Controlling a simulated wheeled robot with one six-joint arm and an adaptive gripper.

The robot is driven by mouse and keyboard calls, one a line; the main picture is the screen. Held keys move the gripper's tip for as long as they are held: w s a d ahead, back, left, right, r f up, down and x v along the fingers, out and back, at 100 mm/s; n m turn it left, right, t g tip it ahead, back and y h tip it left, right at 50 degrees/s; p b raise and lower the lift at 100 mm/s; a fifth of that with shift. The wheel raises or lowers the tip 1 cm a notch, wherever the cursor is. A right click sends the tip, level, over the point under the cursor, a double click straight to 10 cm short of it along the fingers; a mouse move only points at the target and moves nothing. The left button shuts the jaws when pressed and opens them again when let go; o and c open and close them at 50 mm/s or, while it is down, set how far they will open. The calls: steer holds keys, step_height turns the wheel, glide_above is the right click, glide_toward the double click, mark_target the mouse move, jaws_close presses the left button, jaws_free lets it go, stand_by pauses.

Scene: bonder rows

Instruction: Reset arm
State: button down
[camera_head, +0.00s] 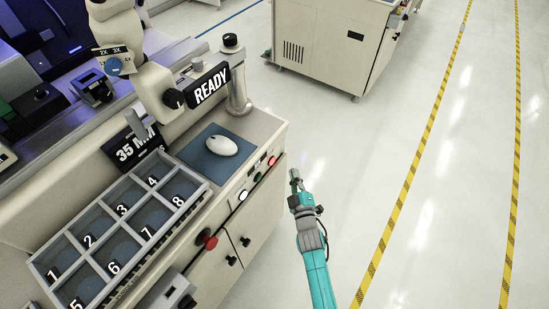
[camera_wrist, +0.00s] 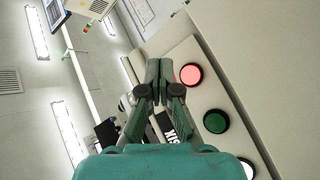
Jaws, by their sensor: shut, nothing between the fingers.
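My gripper (camera_head: 295,181) is shut and empty at the end of my teal arm. In the head view it is held over the open floor, to the right of the bonder cabinet's front. In the wrist view my gripper (camera_wrist: 158,68) has its two green fingers together, with the tips near the top middle. Behind the fingers the wrist view shows the cabinet front with a red button (camera_wrist: 191,76), a green button (camera_wrist: 216,121) and part of a white one (camera_wrist: 247,169). The gripper appears apart from them.
A numbered compartment tray (camera_head: 190,211) sits on the cabinet top, with a white mouse (camera_head: 222,145) on a blue pad behind it. A READY sign (camera_head: 210,87) stands nearby. Another cabinet (camera_head: 330,45) is at the back. Yellow-black floor tape (camera_head: 422,140) runs along clear floor at right.

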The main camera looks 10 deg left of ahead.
steer(key=s+d+f+m+h, duration=0.1)
steer(key=s+d+m, duration=0.1)
steer(key=s+d, duration=0.55)
steer(key=s+d+m+h, duration=0.25)
steer(key=s+d, duration=0.25)
steer(key=s, duration=0.6)
steer(key=s+d+f+m+h, duration=0.1)
steer(key=s+d+m, duration=0.2)
steer(key=s+d, duration=0.45)
steer(key=s+d+r+m+g+h, duration=0.1)
steer(key=s+d+r+m, duration=0.1)
steer(key=s+r, duration=0.6)
steer(key=s+d+r+m+g+h, duration=0.1)
steer(key=s+d+r+m+h, duration=0.1)
steer(key=s+r+m, duration=0.3)
steer(key=r+v, duration=0.1)
steer(key=v, duration=0.9)
steer(key=shift+d+r, duration=0.3)
steer(key=shift+d, duration=0.05)
steer(key=shift+a, duration=0.1)
